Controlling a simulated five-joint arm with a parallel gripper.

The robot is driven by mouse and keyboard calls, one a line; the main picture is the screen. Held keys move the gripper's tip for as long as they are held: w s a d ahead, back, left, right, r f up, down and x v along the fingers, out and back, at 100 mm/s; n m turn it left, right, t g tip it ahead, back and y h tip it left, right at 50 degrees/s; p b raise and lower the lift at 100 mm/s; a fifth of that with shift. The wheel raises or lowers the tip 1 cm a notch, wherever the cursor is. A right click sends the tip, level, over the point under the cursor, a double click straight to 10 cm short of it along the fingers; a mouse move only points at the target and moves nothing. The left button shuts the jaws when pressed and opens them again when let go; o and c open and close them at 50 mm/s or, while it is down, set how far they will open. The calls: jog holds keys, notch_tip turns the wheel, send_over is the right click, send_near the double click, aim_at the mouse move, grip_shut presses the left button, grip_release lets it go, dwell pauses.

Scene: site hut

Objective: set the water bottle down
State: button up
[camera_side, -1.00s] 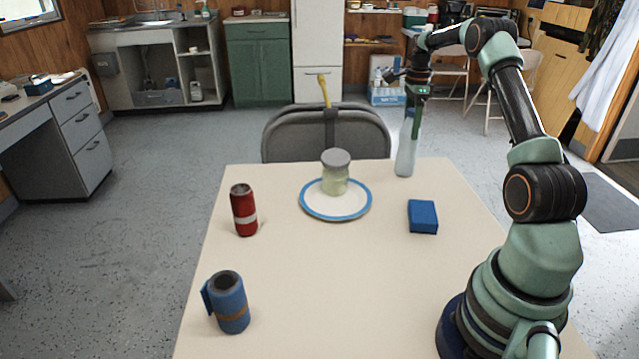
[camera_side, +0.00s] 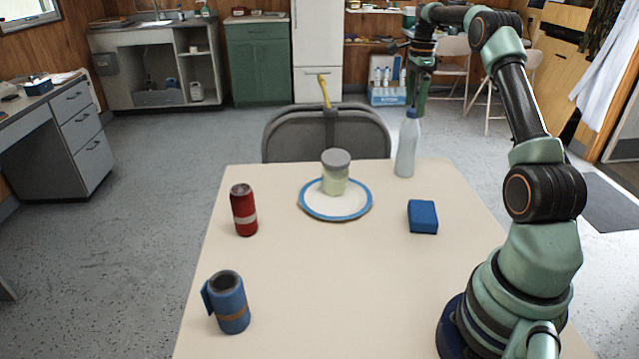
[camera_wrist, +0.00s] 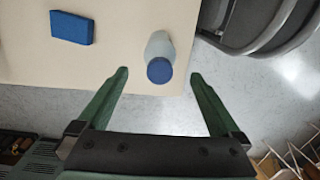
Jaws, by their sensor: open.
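The water bottle (camera_side: 406,150), pale and translucent with a blue cap, stands upright on the table near its far right edge. In the wrist view the bottle (camera_wrist: 160,58) shows from above, its blue cap ahead of the gap between my fingers. My gripper (camera_side: 421,108) is open and empty, its fingertips just above and to the right of the cap in the side view. In the wrist view my gripper's fingers (camera_wrist: 158,78) are spread wide, with clear space on both sides of the cap.
A blue block (camera_side: 422,216) lies on the table (camera_side: 310,290) in front of the bottle. A blue-rimmed plate (camera_side: 312,208) holds a lidded jar (camera_side: 335,176). A red can (camera_side: 243,210) and a blue mug (camera_side: 229,304) stand at left. A chair (camera_side: 360,135) is behind the table.

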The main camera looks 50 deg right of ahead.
notch_tip(320, 180, up, 5)
jog(key=shift+f, duration=0.1)
jog(key=w+a+r+n+t, duration=0.1)
jog(key=a+r+n, duration=0.25)
jog(key=a, duration=0.35)
jog(key=a+r+n+t+h, duration=0.1)
jog(key=a+r+n, duration=0.1)
jog(key=a+n, duration=0.4)
jog(key=w+a+r+n+t, duration=0.1)
jog(key=a+r+n, duration=0.15)
jog(key=a, duration=0.65)
jog(key=s+a+f+n+t, duration=0.1)
jog(key=s+a+f+n, duration=0.1)
jog(key=s+a+n, duration=0.2)
jog(key=s+a+f+n, duration=0.3)
jog(key=a+n, duration=0.3)
jog(key=a, duration=0.1)
jog(key=s+a+f+n+t+y, duration=0.1)
jog(key=s+a+f+n, duration=0.1)
jog(key=s+a+n, duration=0.2)
jog(key=a+n, duration=0.1)
jog(key=a, duration=0.1)
jog(key=shift+s+a+f+t, duration=0.3)
jog(key=shift+s+f, duration=0.05)
jog(key=shift+f, duration=0.05)
